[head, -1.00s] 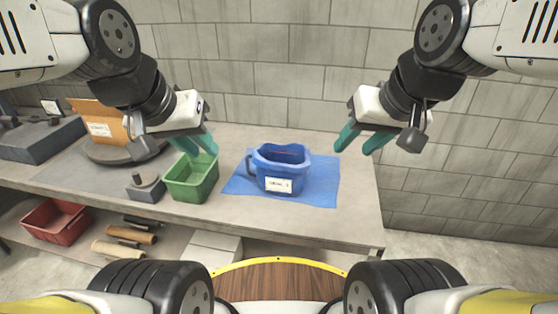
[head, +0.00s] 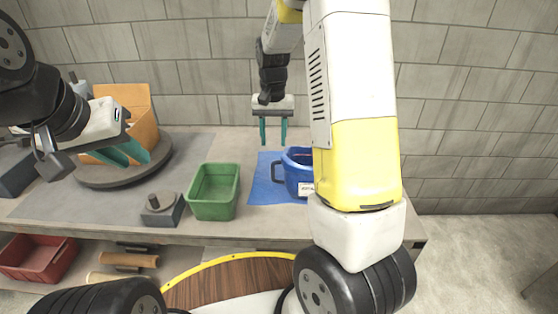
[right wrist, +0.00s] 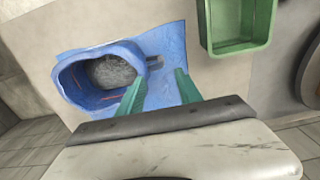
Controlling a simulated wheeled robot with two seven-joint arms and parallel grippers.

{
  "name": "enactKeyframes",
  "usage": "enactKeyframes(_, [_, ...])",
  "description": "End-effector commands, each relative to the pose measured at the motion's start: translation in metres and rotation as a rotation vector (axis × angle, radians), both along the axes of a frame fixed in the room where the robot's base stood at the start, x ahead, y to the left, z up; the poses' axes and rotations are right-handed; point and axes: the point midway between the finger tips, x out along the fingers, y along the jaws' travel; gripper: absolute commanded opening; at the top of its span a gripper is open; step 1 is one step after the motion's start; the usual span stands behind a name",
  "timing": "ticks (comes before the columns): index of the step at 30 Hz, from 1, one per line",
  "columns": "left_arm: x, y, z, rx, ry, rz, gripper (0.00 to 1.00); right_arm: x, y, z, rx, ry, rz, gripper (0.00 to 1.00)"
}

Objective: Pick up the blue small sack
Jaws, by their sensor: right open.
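The blue small sack (head: 297,173) stands upright on a blue mat (head: 266,187) on the bench, with a handle loop on its left side and a white label. My right arm hides its right part in the head view. In the right wrist view the sack (right wrist: 75,92) is seen from above, open, with grey grainy contents (right wrist: 111,71). My right gripper (head: 273,143) is open and empty, above and behind the sack's handle side. In the right wrist view its fingers (right wrist: 160,85) point near the handle, apart from it. My left gripper (head: 137,160) is at the left, in front of the cardboard box.
A green bin (head: 214,191) stands left of the mat and also shows in the right wrist view (right wrist: 238,45). A small grey block (head: 161,210) is beside it. A cardboard box (head: 133,108) sits on a round turntable (head: 110,180). A red bin (head: 38,258) is lower left. A block wall stands behind.

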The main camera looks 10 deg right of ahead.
Motion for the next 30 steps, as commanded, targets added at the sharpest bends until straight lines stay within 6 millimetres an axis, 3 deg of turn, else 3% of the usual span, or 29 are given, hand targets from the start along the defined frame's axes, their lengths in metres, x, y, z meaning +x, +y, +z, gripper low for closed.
enactKeyframes(10, [0.000,0.000,0.000,0.000,0.000,0.000,0.25,0.002,-0.001,-0.051,-0.008,0.011,-0.005,0.42])
enactKeyframes(17, [0.000,0.000,0.000,0.000,0.000,0.000,0.25,0.002,-0.001,-0.069,-0.007,0.009,-0.004,0.42])
enactKeyframes(25, [0.000,0.000,0.000,0.000,0.000,0.000,0.25,0.001,-0.001,-0.111,-0.007,0.011,-0.004,0.42])
enactKeyframes(30, [0.000,0.000,0.000,0.000,0.000,0.000,0.25,0.002,-0.001,-0.124,-0.007,0.007,-0.004,0.42])
